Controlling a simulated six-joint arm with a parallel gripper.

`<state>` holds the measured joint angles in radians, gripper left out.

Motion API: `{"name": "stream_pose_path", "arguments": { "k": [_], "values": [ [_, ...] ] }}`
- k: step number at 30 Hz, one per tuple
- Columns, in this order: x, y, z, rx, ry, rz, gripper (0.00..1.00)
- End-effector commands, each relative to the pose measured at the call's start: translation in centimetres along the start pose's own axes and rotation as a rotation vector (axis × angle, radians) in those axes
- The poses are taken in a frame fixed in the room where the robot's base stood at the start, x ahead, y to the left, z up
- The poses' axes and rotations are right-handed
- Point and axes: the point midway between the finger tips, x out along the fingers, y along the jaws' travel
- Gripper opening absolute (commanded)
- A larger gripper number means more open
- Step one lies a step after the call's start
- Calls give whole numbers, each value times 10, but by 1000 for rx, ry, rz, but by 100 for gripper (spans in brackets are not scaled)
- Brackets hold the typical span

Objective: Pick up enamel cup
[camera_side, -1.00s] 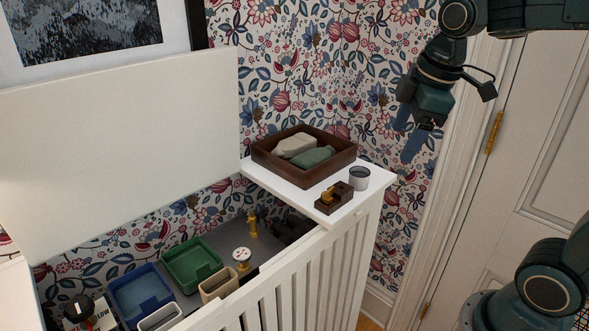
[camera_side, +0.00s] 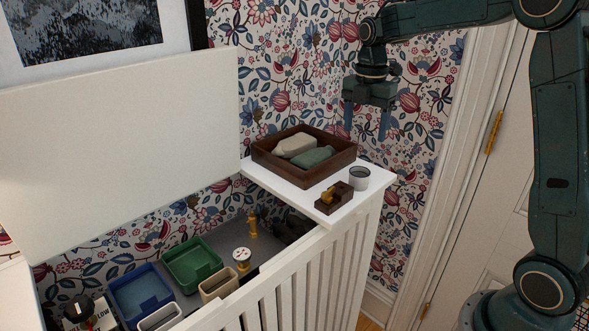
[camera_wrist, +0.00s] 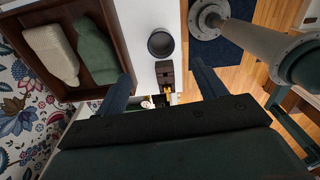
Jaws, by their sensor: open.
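The enamel cup (camera_side: 359,179) is small, pale grey outside and dark inside. It stands upright on the white shelf top (camera_side: 377,178), near its right end. In the wrist view the cup (camera_wrist: 160,43) shows from above, ahead of the fingers and between their lines. My gripper (camera_side: 367,135) is open and empty, pointing down above the shelf, clear of the cup. Its two blue fingers also show in the wrist view (camera_wrist: 166,86).
A brown wooden tray (camera_side: 262,164) with a cream and a green cloth-like item stands left of the cup. A dark wooden tape-dispenser-like block (camera_side: 334,198) sits close beside the cup. Below left, an open cabinet holds a green bin (camera_side: 192,263) and a blue bin (camera_side: 141,293).

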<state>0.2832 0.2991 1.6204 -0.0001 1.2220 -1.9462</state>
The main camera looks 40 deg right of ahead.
Motion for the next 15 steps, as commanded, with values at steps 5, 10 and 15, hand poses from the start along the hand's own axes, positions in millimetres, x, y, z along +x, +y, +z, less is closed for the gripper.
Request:
{"name": "stream_pose_path", "arguments": {
  "k": [5, 10, 15],
  "values": [
    [1, 0, 0, -3, 0, -1, 70],
    [12, 0, 0, -2, 1, -3, 70],
    [33, -1, 0, -1, 2, -5, 70]
  ]
}}
